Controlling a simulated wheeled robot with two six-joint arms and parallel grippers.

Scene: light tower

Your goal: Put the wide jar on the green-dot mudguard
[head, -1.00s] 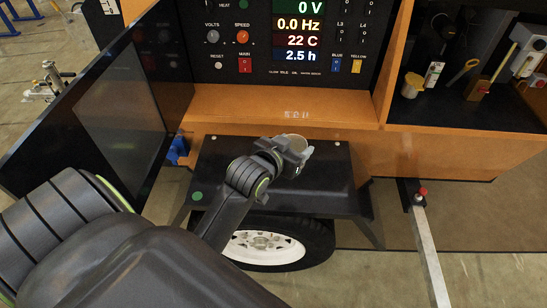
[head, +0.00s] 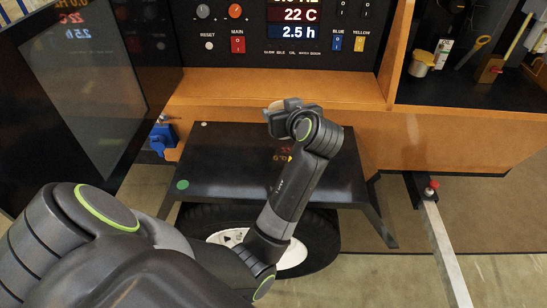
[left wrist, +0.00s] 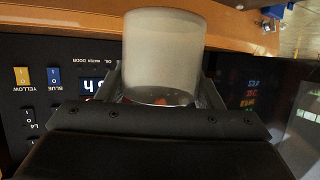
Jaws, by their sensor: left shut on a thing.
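The wide jar (left wrist: 163,55) is a pale, frosted cylinder. It fills the top middle of the left wrist view, between the fingers of my left gripper (left wrist: 163,95), which is shut on it. In the head view my left gripper (head: 284,118) is over the back edge of the black mudguard, and only a bit of the jar's greyish top (head: 286,103) shows. The mudguard (head: 225,165) has a green dot (head: 182,184) at its front left corner and sits above a wheel. The gripper hides the jar's lower part in the head view, so I cannot tell its height above the mudguard.
An orange ledge (head: 220,90) and a control panel (head: 270,45) stand behind the mudguard. A dark screen (head: 90,90) is at the left. A metal bar with a red knob (head: 432,190) is at the right. Much of the mudguard's left top is bare.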

